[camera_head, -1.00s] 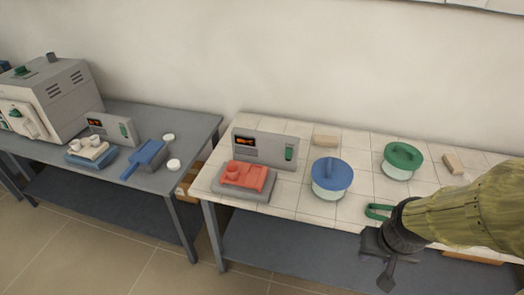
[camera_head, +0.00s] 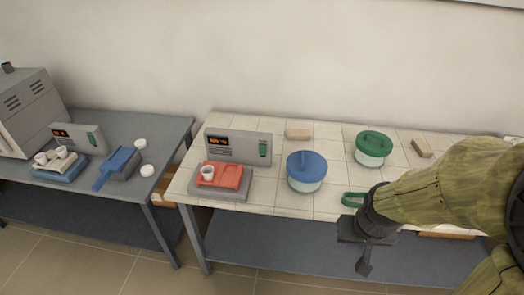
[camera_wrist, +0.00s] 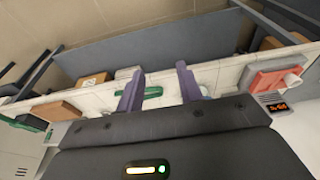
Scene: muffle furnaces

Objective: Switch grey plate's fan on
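A grey plate (camera_head: 232,194) stands at the left front of the tiled table, with a red tray (camera_head: 228,175) and a small white cup (camera_head: 207,173) on it. Behind it is a grey control box (camera_head: 237,155) with a lit orange display (camera_head: 219,141) and a green switch (camera_head: 263,148). The switch's position is too small to tell. The red tray (camera_wrist: 270,78) and lit display (camera_wrist: 278,107) also show at the right of the wrist view. My gripper (camera_head: 364,268) is at the table's front edge, well right of the plate. Its purple fingers (camera_wrist: 158,76) are apart and empty.
A blue-lidded pot (camera_head: 305,170), a green-lidded pot (camera_head: 372,147) and a green loop-shaped handle (camera_head: 353,199) lie between or near. Tan blocks (camera_head: 298,134) lie behind. The left table (camera_head: 165,145) holds a second control box (camera_head: 80,138) and a blue scoop-like tool (camera_head: 118,167).

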